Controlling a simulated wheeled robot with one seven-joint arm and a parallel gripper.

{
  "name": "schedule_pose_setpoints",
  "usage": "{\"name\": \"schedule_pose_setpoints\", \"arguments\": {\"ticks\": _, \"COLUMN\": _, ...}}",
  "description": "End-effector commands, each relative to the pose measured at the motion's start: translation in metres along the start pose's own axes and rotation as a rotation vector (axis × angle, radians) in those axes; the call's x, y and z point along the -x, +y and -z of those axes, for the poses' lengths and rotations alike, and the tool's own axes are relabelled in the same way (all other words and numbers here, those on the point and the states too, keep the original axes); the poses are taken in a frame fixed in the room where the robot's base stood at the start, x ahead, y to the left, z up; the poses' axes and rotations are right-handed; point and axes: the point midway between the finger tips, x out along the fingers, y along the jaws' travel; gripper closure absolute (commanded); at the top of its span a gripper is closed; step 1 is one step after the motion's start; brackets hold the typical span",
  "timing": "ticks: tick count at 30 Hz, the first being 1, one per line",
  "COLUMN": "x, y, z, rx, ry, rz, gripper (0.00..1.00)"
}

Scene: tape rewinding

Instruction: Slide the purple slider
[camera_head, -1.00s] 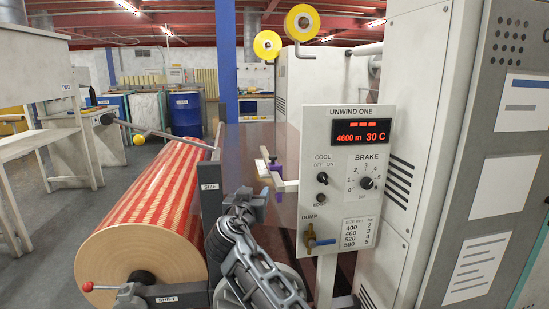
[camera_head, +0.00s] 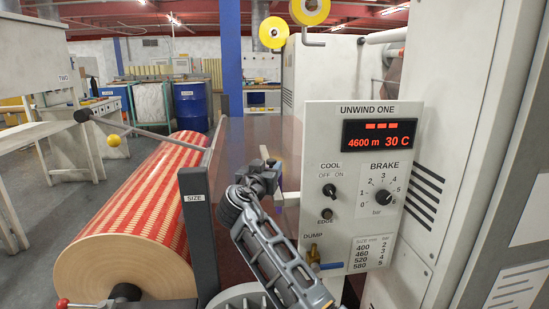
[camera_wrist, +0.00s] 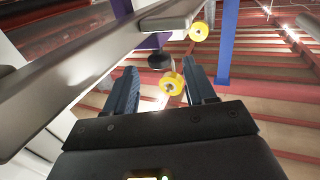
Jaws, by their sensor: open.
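The purple slider (camera_head: 278,200) sits by the pale bar behind the left edge of the UNWIND ONE panel (camera_head: 330,185). In the head view it is mostly hidden behind my gripper (camera_head: 264,172). In the wrist view the purple part (camera_wrist: 152,42) shows under a long grey bar (camera_wrist: 85,65), with a dark round piece (camera_wrist: 160,62) just below it. My gripper (camera_wrist: 161,72) is open, its two fingers apart on either side of the line to the dark piece. I see no contact, and the exact gap is unclear.
A red-and-cream striped roll (camera_head: 140,215) lies to the left, beside the SIZE post (camera_head: 197,235). The panel with its knobs and DUMP valve (camera_head: 318,265) stands close on the right of my arm. Yellow rolls (camera_head: 273,32) hang further back.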

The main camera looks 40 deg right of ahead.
Motion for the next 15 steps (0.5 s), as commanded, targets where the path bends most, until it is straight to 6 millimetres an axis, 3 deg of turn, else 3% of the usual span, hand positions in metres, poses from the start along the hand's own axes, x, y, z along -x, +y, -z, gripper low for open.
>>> {"name": "schedule_pose_setpoints", "arguments": {"ticks": 9, "x": -0.049, "y": 0.001, "z": 0.002, "rx": -0.001, "ry": 0.001, "rz": -0.002, "gripper": 0.45}}
{"name": "schedule_pose_setpoints", "arguments": {"ticks": 15, "x": -0.064, "y": 0.001, "z": 0.001, "rx": -0.001, "ry": 0.001, "rz": 0.000, "gripper": 0.45}}
